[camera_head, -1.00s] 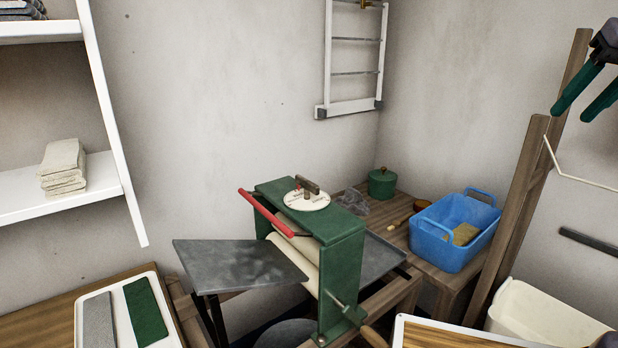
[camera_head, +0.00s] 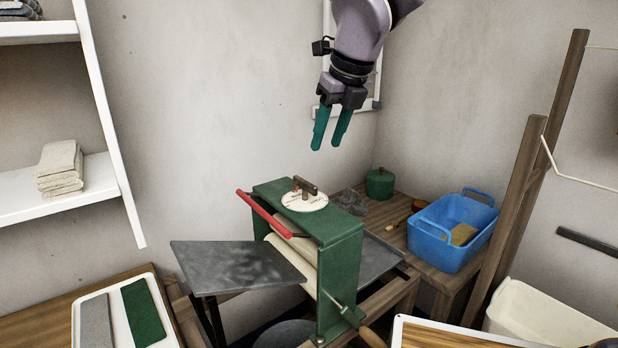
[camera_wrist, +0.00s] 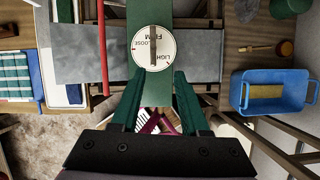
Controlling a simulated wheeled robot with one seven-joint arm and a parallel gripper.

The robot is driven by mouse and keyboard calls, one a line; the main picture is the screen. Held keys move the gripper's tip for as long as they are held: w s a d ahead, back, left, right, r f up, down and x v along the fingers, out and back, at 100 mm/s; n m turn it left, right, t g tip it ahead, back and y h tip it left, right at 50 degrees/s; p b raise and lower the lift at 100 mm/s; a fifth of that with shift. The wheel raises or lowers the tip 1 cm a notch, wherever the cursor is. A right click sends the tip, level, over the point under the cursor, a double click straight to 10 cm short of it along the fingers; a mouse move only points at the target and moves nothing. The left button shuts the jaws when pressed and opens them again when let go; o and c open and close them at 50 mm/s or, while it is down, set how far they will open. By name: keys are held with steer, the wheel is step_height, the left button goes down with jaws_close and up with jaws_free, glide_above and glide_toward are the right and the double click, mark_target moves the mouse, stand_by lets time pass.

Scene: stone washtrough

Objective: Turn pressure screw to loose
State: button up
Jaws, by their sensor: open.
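The pressure screw is a dark bar handle (camera_head: 306,186) on a round white dial (camera_head: 317,203), on top of the green mangle frame (camera_head: 341,262). In the wrist view the bar (camera_wrist: 152,45) lies across the dial (camera_wrist: 167,48), roughly upright in the picture. Lettering shows on the dial, including LOOSE at its left side; the rest is hard to read. My gripper (camera_head: 327,146) points down with its green fingers apart and empty, above the dial and touching nothing. In the wrist view my fingertips (camera_wrist: 161,75) are just below the dial.
A red bar (camera_head: 264,214) runs along the mangle's left side. Grey boards (camera_head: 235,265) stick out from it, and a crank handle (camera_head: 372,338) is at its front. A blue tub (camera_head: 451,232) and green pot (camera_head: 380,183) stand at right. The space over the dial is clear.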

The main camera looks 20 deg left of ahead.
mark_target(307, 182)
steer(key=shift+n, duration=0.6)
steer(key=x, duration=0.7)
steer(key=a+x, duration=0.1)
steer(key=x, duration=0.3)
steer(key=shift+s, duration=0.35)
steer(key=shift+r, duration=0.1)
jaws_close()
